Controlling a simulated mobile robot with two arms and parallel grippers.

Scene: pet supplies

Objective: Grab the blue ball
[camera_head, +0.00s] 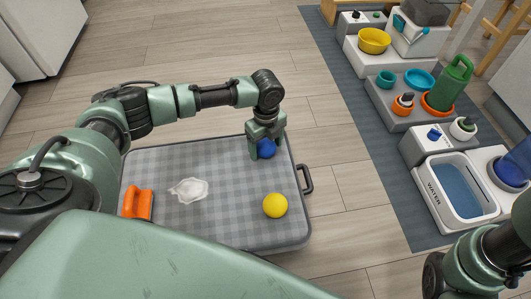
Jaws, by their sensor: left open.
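The blue ball (267,149) lies on a grey checkered tray (225,222), near its far right corner. My left gripper (266,150) reaches down over the ball with its fingers apart. The ball shows between and below the fingers; whether they touch it cannot be told. The ball's upper part is hidden by the gripper. My right arm shows at the lower right, but its gripper is out of the picture.
A yellow ball (275,205), a white crumpled piece (190,190) and an orange tool (138,204) lie on the tray. A black handle (305,178) juts from its right side. Pet bowls and a water basin (458,187) stand on the right. Wooden floor between is clear.

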